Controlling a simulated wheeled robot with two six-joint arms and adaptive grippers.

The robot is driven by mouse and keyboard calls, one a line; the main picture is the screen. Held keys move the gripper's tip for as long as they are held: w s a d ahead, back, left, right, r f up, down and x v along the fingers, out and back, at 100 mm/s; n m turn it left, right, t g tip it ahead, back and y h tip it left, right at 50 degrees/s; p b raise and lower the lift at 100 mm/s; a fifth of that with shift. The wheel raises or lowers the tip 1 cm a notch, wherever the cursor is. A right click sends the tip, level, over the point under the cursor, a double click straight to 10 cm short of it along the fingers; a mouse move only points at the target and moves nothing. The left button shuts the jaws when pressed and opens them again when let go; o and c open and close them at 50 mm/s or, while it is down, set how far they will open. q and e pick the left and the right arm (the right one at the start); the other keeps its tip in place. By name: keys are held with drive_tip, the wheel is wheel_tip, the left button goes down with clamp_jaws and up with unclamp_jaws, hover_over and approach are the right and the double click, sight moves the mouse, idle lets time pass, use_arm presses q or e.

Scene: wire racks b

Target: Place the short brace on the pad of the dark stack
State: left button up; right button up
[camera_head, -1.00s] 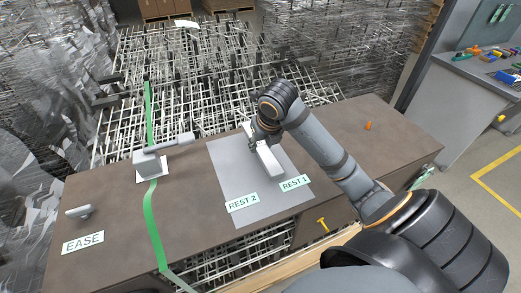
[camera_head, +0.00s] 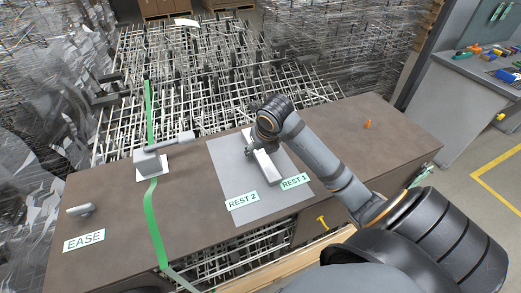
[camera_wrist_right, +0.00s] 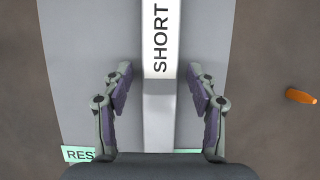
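The short brace (camera_head: 268,168) is a pale bar lying on the grey mat (camera_head: 231,181), at the REST 1 side. In the right wrist view the brace (camera_wrist_right: 159,40) runs up the middle and carries the word SHORT. My right gripper (camera_wrist_right: 160,100) is open, with one finger on each side of the brace and a gap on both sides. In the head view the right gripper (camera_head: 252,147) is over the far part of the brace and hides some of it. I cannot tell which thing is the dark stack, or its pad. My left gripper is not in view.
A grey block with a handle (camera_head: 150,161) stands on a white square left of the mat, by a green tape. A small grey piece (camera_head: 80,210) lies near the EASE label. An orange piece (camera_head: 368,124) lies right. Metal wire racks (camera_head: 190,80) fill the space behind.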

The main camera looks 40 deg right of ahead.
drive_tip(key=shift+r, duration=0.15)
drive_tip(key=shift+r, duration=0.35)
drive_tip(key=p+v, duration=0.2)
drive_tip(key=v, duration=0.9)
drive_tip(key=shift+s+r, duration=0.2)
drive_tip(key=shift+s, duration=0.1)
drive_tip(key=shift+a+p, duration=0.1)
drive_tip(key=shift+p, duration=0.2)
